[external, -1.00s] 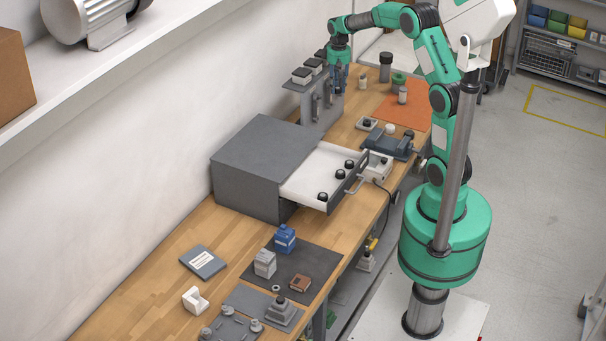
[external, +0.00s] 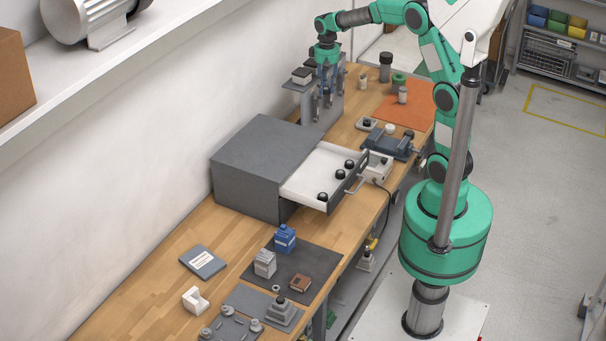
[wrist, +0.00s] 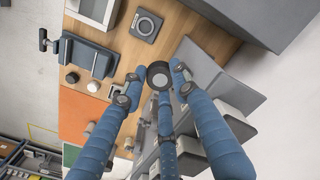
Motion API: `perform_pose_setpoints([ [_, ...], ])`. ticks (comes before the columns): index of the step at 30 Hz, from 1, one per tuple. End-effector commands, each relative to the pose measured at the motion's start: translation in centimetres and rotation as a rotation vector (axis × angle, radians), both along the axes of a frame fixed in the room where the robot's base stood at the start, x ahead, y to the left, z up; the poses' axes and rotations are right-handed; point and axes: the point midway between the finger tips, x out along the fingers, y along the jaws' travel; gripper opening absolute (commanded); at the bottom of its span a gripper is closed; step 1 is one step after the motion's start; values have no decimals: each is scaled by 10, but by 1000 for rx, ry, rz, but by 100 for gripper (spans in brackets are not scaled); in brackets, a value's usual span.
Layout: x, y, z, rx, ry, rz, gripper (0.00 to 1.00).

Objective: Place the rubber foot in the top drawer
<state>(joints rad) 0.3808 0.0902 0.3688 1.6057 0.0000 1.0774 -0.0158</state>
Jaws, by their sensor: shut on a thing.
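My gripper (external: 326,103) has blue fingers and is above the grey stand on the far part of the bench. In the wrist view, my gripper (wrist: 157,88) is shut on a small round black rubber foot (wrist: 158,74) at its fingertips. The top drawer (external: 306,186) of the grey cabinet (external: 262,160) is pulled open, with a white inside. Several black rubber feet (external: 340,174) stand in the drawer. The gripper is beyond the cabinet, apart from the drawer.
The grey stand (external: 309,104) with boxy tops is close beside my fingers. A vise (external: 390,142), a square plate with a round part (wrist: 146,25) and an orange mat (external: 408,112) are on the bench. A white box (external: 377,168) stands by the drawer front.

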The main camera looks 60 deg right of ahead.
Motion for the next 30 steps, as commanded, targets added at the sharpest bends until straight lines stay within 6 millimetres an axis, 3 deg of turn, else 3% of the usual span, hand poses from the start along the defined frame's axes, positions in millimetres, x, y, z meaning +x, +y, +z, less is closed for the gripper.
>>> perform_pose_setpoints([
  [3, -6, 45, 4, 0, 0, 5, 11],
  [15, -46, 173, 5, 0, -1, -1, 11],
  [24, -95, 254, 4, 0, -1, -6, 11],
  [30, -135, 298, 3, 0, 0, -9, 11],
])
